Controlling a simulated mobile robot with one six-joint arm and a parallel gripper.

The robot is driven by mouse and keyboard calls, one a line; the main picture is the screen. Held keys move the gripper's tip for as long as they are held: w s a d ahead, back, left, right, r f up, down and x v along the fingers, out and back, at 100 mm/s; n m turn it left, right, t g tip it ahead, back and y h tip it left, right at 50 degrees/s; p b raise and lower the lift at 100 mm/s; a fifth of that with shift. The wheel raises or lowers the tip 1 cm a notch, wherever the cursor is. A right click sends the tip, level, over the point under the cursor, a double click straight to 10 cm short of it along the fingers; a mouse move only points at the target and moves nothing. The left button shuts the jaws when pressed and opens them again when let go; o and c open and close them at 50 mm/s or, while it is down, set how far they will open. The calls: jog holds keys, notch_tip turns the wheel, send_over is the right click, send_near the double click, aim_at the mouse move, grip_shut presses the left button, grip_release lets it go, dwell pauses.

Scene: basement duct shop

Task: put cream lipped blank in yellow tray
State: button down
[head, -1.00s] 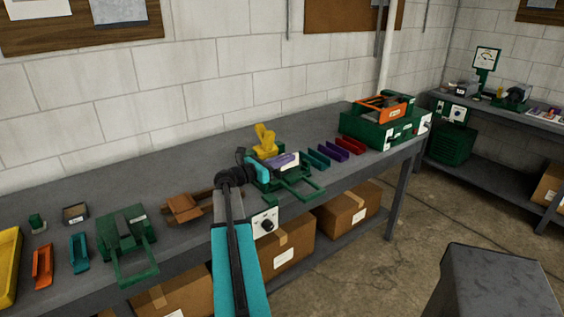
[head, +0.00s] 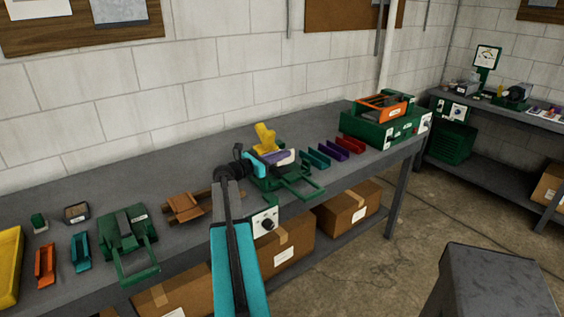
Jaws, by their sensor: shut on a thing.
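My gripper (head: 268,164), with teal fingers, is at the green bench machine (head: 292,184) in the middle of the bench. It is shut on the cream lipped blank (head: 287,157), which shows as a pale piece at the fingertips over the machine. A purple part lies right beside the blank, and the fingers partly hide where they meet. The yellow tray (head: 8,270) is at the far left of the bench, cut by the picture edge. No blank shows in its visible part.
A yellow upright piece (head: 265,138) stands behind my gripper. A brown holder (head: 187,206), a second green machine (head: 127,235), and teal (head: 80,252) and orange (head: 45,265) channels lie between gripper and tray. Coloured channels (head: 334,148) and a green box (head: 375,128) are at right.

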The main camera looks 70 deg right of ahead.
aim_at(282, 164)
jog(key=shift+f+p, duration=0.6)
jog(key=shift+f, duration=0.9)
jog(key=shift+f, duration=0.15)
jog(key=c, duration=1.9)
grip_release()
jog(key=shift+f+b, duration=0.1)
jog(key=shift+b, duration=0.25)
jog(key=b+v, duration=0.3)
jog(key=v, duration=1.1)
jog(key=shift+s, duration=0.2)
